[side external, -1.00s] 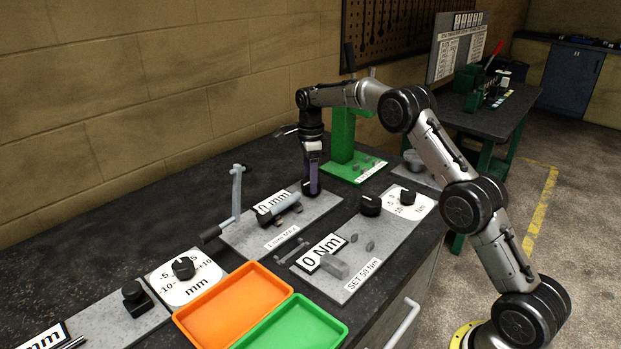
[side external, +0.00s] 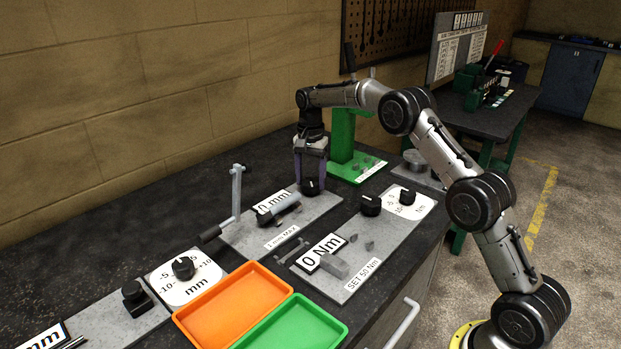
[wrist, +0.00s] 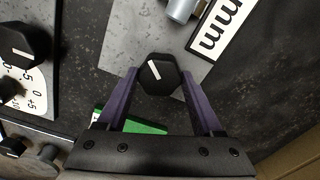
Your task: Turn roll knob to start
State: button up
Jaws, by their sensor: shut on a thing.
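A black knob (side external: 310,187) stands at the far end of the grey plate marked "1 mm MAX" (side external: 250,238), beside the rollers (side external: 283,211) and a "mm" readout (side external: 272,201). My gripper (side external: 310,182) points down with its two purple fingers on either side of this knob, shut on it. In the wrist view the knob (wrist: 160,76) sits between the tips of my gripper (wrist: 160,74), with its white mark slanting toward the upper left. The readout in the side view looks like 0 mm.
Another black knob with a Nm dial (side external: 370,205) stands on the "SET 50 Nm" plate. A green stand (side external: 342,137) rises close behind my gripper. A crank lever (side external: 237,195) stands left of the rollers. Orange (side external: 262,266) and green (side external: 318,310) trays lie in front.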

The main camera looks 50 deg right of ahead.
jog(key=n, duration=0.5)
jog(key=shift+r+n, duration=0.15)
jog(key=shift+n, duration=0.15)
jog(key=n, duration=1)
jog(key=shift+n, duration=0.4)
jog(key=n, duration=0.5)
jog(key=shift+n, duration=0.3)
jog(key=n, duration=0.5)
jog(key=shift+d, duration=0.1)
jog(key=n, duration=0.5)
jog(key=shift+n, duration=0.4)
jog(key=n, duration=1.1)
jog(key=shift+w, duration=0.1)
